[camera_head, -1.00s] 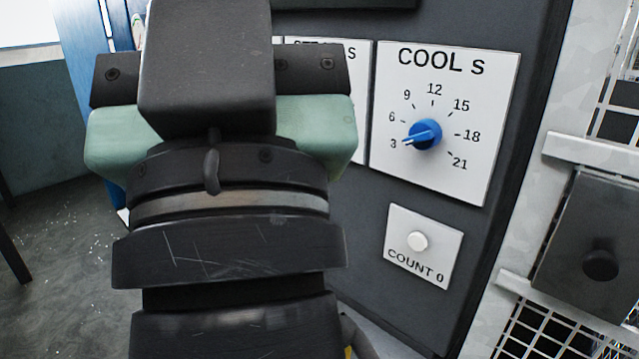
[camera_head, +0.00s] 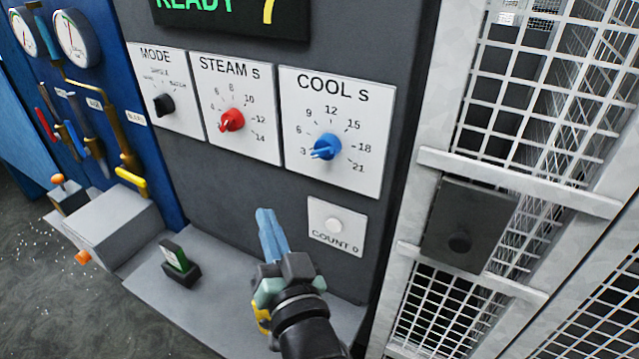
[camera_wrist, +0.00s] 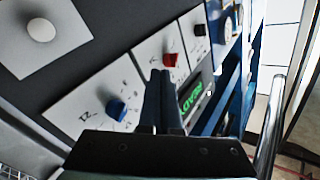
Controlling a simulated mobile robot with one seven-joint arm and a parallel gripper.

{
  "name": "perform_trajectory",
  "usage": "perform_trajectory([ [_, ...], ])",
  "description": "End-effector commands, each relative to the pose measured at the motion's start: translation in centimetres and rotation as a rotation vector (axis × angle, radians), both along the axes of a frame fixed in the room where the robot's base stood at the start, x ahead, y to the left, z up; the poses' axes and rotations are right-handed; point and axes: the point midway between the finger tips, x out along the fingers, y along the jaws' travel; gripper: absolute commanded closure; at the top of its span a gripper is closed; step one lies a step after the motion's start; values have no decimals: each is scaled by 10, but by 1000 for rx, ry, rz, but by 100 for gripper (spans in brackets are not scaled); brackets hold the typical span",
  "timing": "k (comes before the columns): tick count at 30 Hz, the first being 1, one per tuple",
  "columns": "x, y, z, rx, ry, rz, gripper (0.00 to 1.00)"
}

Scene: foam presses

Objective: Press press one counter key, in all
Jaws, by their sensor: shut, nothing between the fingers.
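The counter key is a round white button (camera_head: 334,225) on a white plate labelled COUNT 0 (camera_head: 322,243), low on the dark panel under the COOL S dial. In the wrist view the white button (camera_wrist: 41,30) is at the upper left. My gripper (camera_head: 266,216) is shut and empty, its blue fingers pointing up at the left of the COUNT plate. The fingers look apart from the button; their distance from the panel is hard to tell. In the wrist view the dark fingertips (camera_wrist: 160,76) are well to the right of the button.
Above are the COOL S dial with a blue knob (camera_head: 326,147), the STEAM S dial with a red knob (camera_head: 232,119) and the MODE dial (camera_head: 164,105). A mesh guard (camera_head: 530,105) stands at the right.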

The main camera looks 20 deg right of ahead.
Motion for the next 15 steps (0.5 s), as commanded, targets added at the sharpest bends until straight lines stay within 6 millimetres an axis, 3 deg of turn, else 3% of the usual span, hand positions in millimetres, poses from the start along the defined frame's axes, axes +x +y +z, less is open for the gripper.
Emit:
perform_trajectory([
  [3,-20,-19,-47,120,118,-35,100],
  [6,-34,-26,-75,184,168,-57,100],
  [9,-42,-30,-91,216,193,-71,100],
  [15,-44,-31,-97,227,199,-75,100],
])
